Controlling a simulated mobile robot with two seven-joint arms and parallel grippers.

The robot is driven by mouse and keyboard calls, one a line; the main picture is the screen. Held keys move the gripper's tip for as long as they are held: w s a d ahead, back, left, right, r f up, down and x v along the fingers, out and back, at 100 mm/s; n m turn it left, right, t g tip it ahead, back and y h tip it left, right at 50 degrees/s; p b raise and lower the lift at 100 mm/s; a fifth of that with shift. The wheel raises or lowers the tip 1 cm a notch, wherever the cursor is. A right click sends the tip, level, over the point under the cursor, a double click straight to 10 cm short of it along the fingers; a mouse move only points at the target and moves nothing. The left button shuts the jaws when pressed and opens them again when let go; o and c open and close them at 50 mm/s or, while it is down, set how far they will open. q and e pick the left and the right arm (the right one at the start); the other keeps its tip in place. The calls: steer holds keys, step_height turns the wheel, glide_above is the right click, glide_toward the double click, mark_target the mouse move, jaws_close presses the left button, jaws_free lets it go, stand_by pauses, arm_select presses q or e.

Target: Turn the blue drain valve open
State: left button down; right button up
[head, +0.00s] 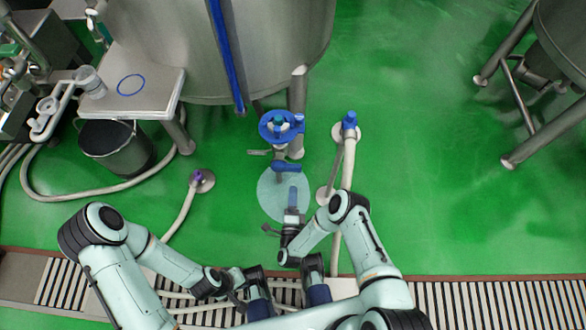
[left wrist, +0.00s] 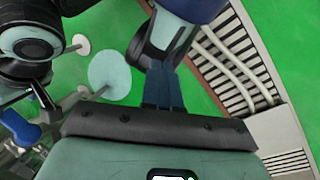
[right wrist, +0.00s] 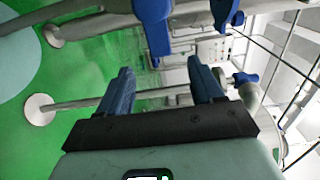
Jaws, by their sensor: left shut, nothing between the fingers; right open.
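A blue lever handle (head: 287,167), which I take as the drain valve, sits on a pipe below a blue handwheel (head: 281,126) at the big tank's outlet. My right gripper (head: 292,194) is open and empty, just in front of the lever and apart from it. In the right wrist view its two fingers (right wrist: 158,88) are spread, with a blue handle (right wrist: 153,28) ahead at the top. My left gripper (left wrist: 163,88) is shut and empty, low near my own body. In the head view its fingertips are hard to make out.
A blue-topped post (head: 349,121) with a hose stands right of the valve. A steel table (head: 150,85) and a bucket (head: 116,146) are at the left. A pale disc (head: 270,205) lies on the floor below the valve. The green floor at the right is mostly clear.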

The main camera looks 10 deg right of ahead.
mark_target(294, 170)
steer(key=b+x, duration=0.7)
steer(key=shift+w+d+f, duration=0.1)
steer(key=shift+w, duration=0.2)
steer(key=b+x, duration=0.1)
steer(key=x, duration=0.2)
steer(key=shift+w, duration=0.25)
steer(key=shift+w+d, duration=0.15)
steer(key=shift+w, duration=0.3)
arm_select(q)
steer(key=w+a+f+t, duration=0.1)
steer(key=w+a+f, duration=0.1)
steer(key=f, duration=0.3)
steer(key=w+a+f+n+t+y, duration=0.1)
steer(key=w+a+f, duration=0.2)
steer(key=f, duration=0.3)
steer(key=shift+w+f, duration=0.2)
steer(key=shift+w, duration=0.65)
steer(key=shift+a, duration=0.1)
arm_select(e)
jaws_close()
